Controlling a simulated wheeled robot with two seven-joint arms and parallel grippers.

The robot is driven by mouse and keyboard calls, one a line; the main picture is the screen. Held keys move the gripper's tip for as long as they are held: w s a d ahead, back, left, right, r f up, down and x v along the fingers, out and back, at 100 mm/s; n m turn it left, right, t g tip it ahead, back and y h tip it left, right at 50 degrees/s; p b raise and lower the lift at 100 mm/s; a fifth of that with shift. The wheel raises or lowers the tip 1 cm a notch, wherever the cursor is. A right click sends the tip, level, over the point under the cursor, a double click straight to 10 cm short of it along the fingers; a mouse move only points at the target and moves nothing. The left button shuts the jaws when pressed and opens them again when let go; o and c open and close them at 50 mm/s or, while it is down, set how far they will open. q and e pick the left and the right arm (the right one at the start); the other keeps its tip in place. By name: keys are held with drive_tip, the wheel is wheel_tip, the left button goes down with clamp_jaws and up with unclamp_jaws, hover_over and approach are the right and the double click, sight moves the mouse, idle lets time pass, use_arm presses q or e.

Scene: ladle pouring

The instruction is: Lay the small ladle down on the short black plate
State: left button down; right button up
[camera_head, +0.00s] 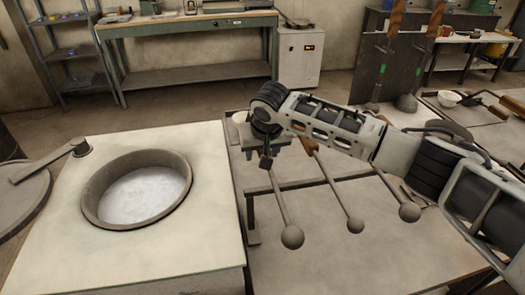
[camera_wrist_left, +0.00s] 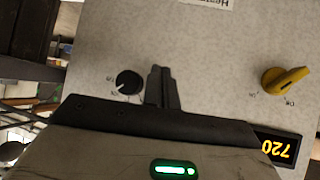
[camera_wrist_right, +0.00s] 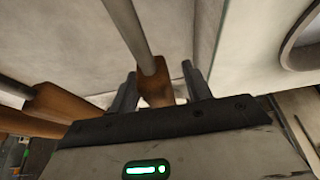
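Three ladles with round heads and thin rods stand out on the right: the left one (camera_head: 292,236), the middle one (camera_head: 355,225) and the right one (camera_head: 409,211). The middle head looks smallest. My right gripper (camera_head: 264,160) is at the handle end of the left ladle. In the right wrist view, its open fingers (camera_wrist_right: 160,92) stand on either side of a wooden handle (camera_wrist_right: 155,88), with gaps visible. My left gripper (camera_wrist_left: 163,88) has its fingers together and empty, facing a control panel. I cannot single out the short black plate; a dark bar (camera_head: 318,183) runs under the ladle rods.
A pale furnace box (camera_head: 190,245) with a round pot (camera_head: 100,212) of grey melt stands left of the ladles. The panel has a black knob (camera_wrist_left: 129,82), a yellow knob (camera_wrist_left: 284,80) and a display reading 720. A green bench (camera_head: 190,75) stands behind.

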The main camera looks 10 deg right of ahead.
drive_tip(key=shift+s+f, duration=0.1)
drive_tip(key=shift+f, duration=0.2)
drive_tip(key=w+r+p+v, duration=0.1)
drive_tip(key=w+p+v, duration=0.1)
drive_tip(key=v, duration=2)
drive_tip(key=shift+w+r, duration=0.25)
drive_tip(key=shift+r, duration=0.15)
